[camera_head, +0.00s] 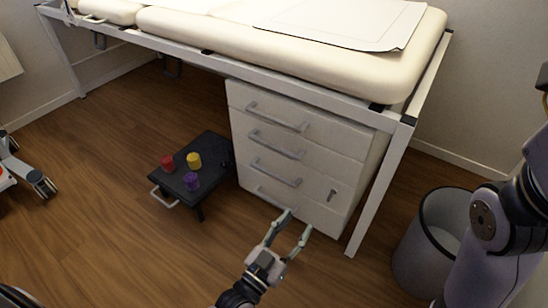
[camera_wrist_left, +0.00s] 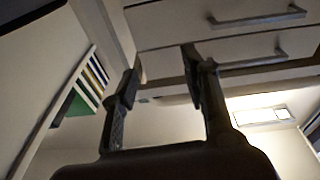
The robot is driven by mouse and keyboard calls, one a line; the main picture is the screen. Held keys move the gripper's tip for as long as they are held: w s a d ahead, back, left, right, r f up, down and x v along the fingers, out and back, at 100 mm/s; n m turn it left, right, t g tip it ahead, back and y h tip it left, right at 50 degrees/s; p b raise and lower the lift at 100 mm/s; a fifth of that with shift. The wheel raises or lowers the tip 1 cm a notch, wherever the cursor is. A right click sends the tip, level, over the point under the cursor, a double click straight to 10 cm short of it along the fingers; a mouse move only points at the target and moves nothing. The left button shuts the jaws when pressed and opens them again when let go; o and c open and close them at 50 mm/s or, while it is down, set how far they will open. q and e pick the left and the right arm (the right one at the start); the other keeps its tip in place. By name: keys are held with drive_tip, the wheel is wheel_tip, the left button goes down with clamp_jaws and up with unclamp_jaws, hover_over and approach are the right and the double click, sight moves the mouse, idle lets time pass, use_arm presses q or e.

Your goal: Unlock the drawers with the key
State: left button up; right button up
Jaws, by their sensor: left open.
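A white drawer cabinet (camera_head: 250,122) with several drawers and grey bar handles stands under the bed in the head view. A small grey piece (camera_head: 332,195), perhaps the key or lock, shows on its lower right front; I cannot tell which. My left gripper (camera_head: 298,220) is open and empty before the cabinet's lower front, below and left of that piece. In the left wrist view its fingers (camera_wrist_left: 162,68) are spread, with drawer fronts and handles (camera_wrist_left: 256,19) beyond and above them. My right gripper is out of view.
A padded bed (camera_head: 270,40) on a white frame spans above the cabinet, with a leg (camera_head: 379,190) at its right. A low black stand (camera_head: 207,150) with red, yellow and purple pieces is left. A grey bin (camera_head: 408,245) stands right.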

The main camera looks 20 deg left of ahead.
use_arm(q)
drive_tip(key=s+a+r+t+p, duration=0.1)
drive_tip(key=r+t, duration=0.1)
drive_tip(key=r, duration=0.6)
drive_tip(key=s+a+r+n+t, duration=0.1)
drive_tip(key=s+r+t, duration=0.1)
drive_tip(key=r, duration=0.7)
drive_tip(key=s+a+r+n+t+p, duration=0.1)
drive_tip(key=r+t, duration=0.2)
drive_tip(key=r, duration=0.6)
drive_tip(key=shift+s+a+t+y+p, duration=0.25)
drive_tip(key=shift+a+t+y+p, duration=0.05)
drive_tip(key=shift+t, duration=0.1)
drive_tip(key=shift+f, duration=0.1)
